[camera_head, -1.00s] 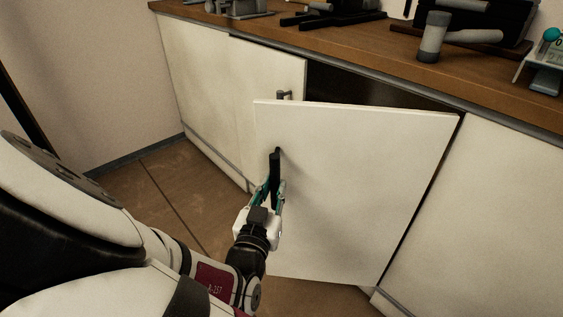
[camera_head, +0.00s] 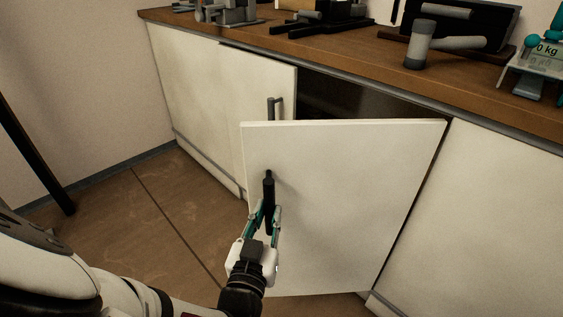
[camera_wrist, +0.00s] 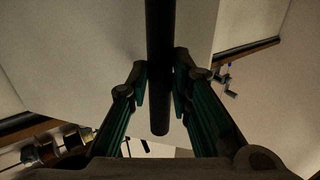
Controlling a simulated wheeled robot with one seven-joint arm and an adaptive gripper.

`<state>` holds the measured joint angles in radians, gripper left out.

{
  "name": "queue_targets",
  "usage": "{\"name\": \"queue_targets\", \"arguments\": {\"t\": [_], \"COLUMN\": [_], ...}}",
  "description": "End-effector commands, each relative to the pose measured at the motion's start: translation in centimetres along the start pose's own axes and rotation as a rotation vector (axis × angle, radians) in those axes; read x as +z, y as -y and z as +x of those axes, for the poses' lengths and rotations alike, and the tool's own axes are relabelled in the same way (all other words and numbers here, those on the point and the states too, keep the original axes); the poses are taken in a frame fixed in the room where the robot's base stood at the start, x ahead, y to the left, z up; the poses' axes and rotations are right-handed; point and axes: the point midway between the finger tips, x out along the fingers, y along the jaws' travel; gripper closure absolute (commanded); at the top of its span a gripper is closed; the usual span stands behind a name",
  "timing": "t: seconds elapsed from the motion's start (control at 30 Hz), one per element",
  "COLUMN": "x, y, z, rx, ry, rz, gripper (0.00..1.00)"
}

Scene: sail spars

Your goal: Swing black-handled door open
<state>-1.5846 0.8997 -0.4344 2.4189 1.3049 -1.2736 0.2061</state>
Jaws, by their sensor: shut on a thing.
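The white cabinet door (camera_head: 345,200) with the black handle (camera_head: 268,183) stands partly open, hinged at its right edge. Its free left edge is swung out from the cabinet front. The dark inside of the cabinet (camera_head: 345,98) shows above the door. My gripper (camera_head: 264,217) is shut on the lower part of the black handle. In the wrist view, the fingers (camera_wrist: 160,98) lie on both sides of the black bar (camera_wrist: 160,60), and the bar's end sticks out between them.
Left of the opening is a shut white door (camera_head: 262,95) with a grey handle (camera_head: 274,107). The wooden worktop (camera_head: 350,50) above carries a grey mallet (camera_head: 430,45), a scale (camera_head: 540,72) and other tools. Brown floor (camera_head: 150,215) left of the open door is clear.

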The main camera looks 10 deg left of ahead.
Motion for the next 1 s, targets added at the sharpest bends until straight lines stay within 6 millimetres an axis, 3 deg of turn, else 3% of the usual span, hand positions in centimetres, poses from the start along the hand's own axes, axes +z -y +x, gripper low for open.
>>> {"name": "queue_targets", "arguments": {"t": [0.03,0.4,1.0], "x": [0.0,0.0,0.0], "y": [-1.0,-2.3,-3.0], "z": [-0.3,-3.4,-5.2], "rx": [0.019,0.020,0.011], "ry": [0.002,0.001,0.002], "rz": [-0.006,-0.006,-0.006], "gripper": [1.00,1.00,1.00]}}
